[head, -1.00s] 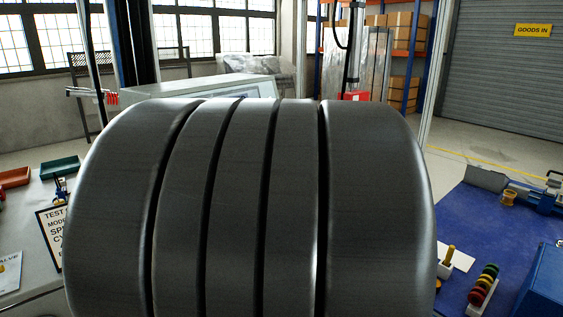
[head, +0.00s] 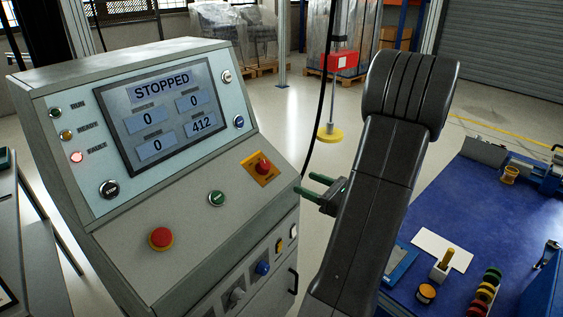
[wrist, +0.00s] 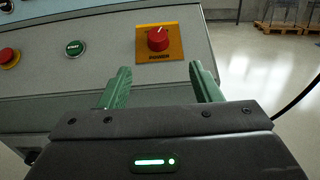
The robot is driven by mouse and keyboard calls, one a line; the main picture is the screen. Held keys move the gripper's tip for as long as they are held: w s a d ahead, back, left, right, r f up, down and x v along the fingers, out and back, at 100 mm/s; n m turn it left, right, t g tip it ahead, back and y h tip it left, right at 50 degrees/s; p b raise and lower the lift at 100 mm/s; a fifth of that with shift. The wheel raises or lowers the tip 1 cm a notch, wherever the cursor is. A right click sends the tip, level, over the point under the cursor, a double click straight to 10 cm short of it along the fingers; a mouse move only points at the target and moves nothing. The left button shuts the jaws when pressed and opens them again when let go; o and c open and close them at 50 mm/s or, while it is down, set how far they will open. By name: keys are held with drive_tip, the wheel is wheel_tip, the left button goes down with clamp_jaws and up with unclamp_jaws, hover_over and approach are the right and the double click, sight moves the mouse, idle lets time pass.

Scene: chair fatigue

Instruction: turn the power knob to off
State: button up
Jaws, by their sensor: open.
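The power knob (head: 263,166) is red and sits on a yellow-orange plate at the right end of the control cabinet's sloped panel. My gripper (head: 311,184) is open and empty, with green fingers pointing left toward the cabinet, to the right of and a little below the knob. In the wrist view my gripper (wrist: 158,75) has its fingers spread apart, with the knob beyond them, between their lines and not touched.
The cabinet screen (head: 160,108) reads STOPPED. A red mushroom button (head: 161,239) and a green button (head: 216,198) share the knob's panel. A black cable (head: 322,110) hangs behind my gripper. A blue-topped bench (head: 440,210) with small parts stands at the right.

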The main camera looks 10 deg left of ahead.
sight(268, 167)
drive_tip(key=x, duration=1.3)
drive_tip(key=shift+s+a, duration=0.1)
drive_tip(key=shift+a, duration=0.2)
drive_tip(key=c, duration=1)
